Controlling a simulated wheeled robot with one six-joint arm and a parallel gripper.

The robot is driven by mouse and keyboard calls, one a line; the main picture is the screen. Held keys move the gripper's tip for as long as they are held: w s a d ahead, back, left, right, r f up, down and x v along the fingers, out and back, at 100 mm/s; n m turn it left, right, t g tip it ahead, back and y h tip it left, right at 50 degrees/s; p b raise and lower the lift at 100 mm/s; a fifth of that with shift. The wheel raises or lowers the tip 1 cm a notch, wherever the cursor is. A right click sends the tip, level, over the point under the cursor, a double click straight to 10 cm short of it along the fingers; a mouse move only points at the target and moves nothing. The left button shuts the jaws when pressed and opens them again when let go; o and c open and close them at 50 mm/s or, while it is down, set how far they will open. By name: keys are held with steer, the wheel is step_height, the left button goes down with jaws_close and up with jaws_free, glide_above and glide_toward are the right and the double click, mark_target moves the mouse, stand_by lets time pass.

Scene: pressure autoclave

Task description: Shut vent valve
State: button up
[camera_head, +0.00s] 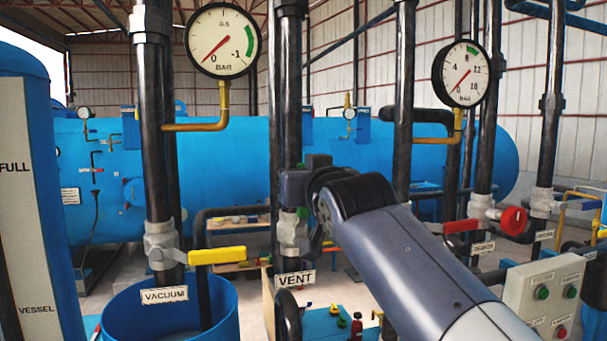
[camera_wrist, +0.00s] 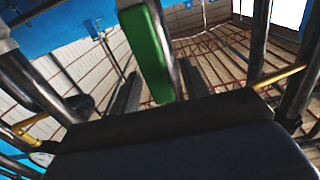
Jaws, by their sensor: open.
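The vent valve (camera_head: 292,235) is a pale fitting on a black upright pipe above the VENT label (camera_head: 294,278). A bit of green shows beside it, mostly hidden behind my arm. In the wrist view a green lever handle (camera_wrist: 147,55) stands up close in front of the gripper, between or just beyond the two dark fingers. My gripper (camera_head: 297,187) is at the vent pipe, just above the valve body. In the wrist view my gripper (camera_wrist: 160,85) is open, its fingers apart. I cannot tell whether either finger touches the handle.
The vacuum valve's yellow handle (camera_head: 217,255) is to the left, above a blue drum (camera_head: 115,311). A red handle (camera_head: 461,226) and a red knob (camera_head: 513,221) are to the right, near a control box (camera_head: 545,292). Black pipes and two gauges crowd the space.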

steer(key=shift+c, duration=0.3)
jaws_close()
